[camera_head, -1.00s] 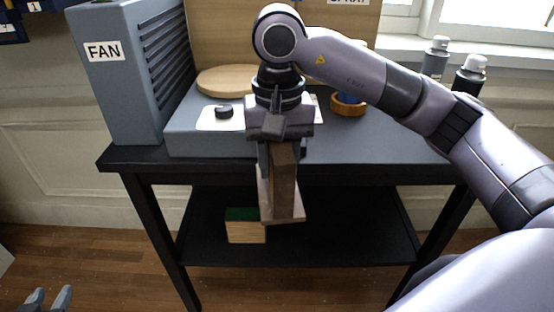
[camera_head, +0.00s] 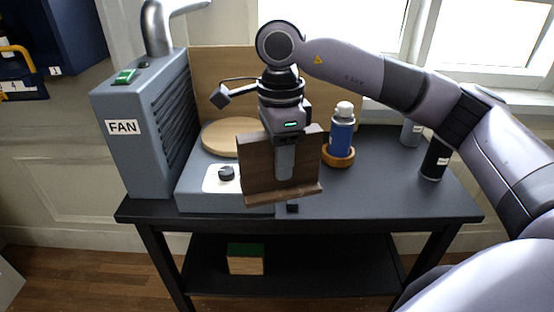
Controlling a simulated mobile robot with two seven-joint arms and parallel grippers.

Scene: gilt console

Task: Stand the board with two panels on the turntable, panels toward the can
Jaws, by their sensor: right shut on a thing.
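The board (camera_head: 257,170) is a dark brown wooden piece with a ledge along its lower edge. My right gripper (camera_head: 286,165) is shut on it and holds it upright in front of the grey unit, seemingly above the table's front part. I cannot make out two separate panels on the face that shows. The turntable (camera_head: 218,136) is a pale round wooden disc on the grey unit, behind and left of the board, partly hidden by it. The can (camera_head: 342,133) is blue with a white cap and stands in a wooden ring to the right. My left gripper is out of view.
A grey fan box (camera_head: 146,140) stands left of the turntable, with a wooden back panel (camera_head: 225,85) behind. A knob (camera_head: 226,173) sits on the unit's front. Two more cans (camera_head: 435,157) stand at the right. The black tabletop (camera_head: 400,200) is clear at front right.

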